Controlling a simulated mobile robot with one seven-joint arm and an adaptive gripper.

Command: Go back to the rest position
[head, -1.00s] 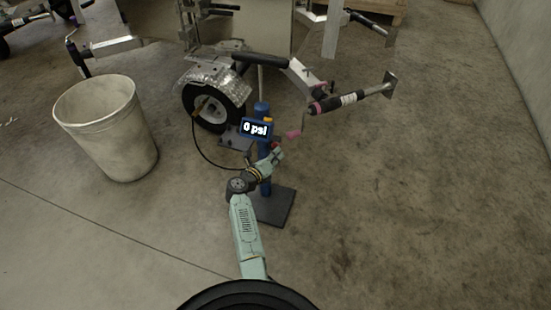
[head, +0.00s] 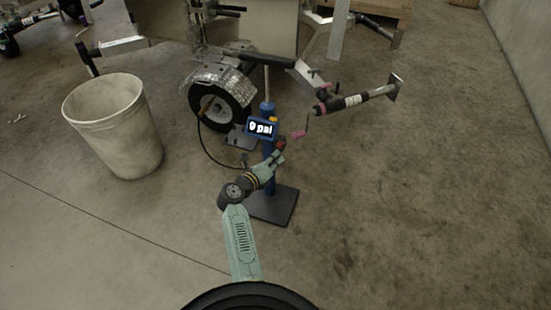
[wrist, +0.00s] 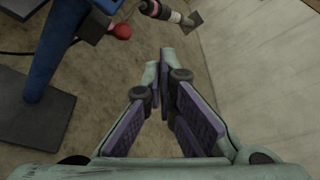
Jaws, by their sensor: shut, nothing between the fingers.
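My gripper (head: 279,158) is at the end of my pale green arm, in front of the blue pump stand (head: 268,180) in the head view. In the wrist view, my gripper (wrist: 159,68) has its fingertips together with nothing between them. The blue stand's post (wrist: 48,50) is at the upper left of the wrist view, apart from the fingers. A display (head: 261,128) on the stand appears to read 0 psi. A red knob (head: 281,144) is near the gripper, and it also shows in the wrist view (wrist: 122,31).
A dark base plate (head: 280,208) carries the stand. A hose (head: 212,153) runs from the stand to the trailer wheel (head: 222,110). A pale bin (head: 118,135) stands at left. A trailer jack (head: 345,102) projects at right. The concrete floor on the right is open.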

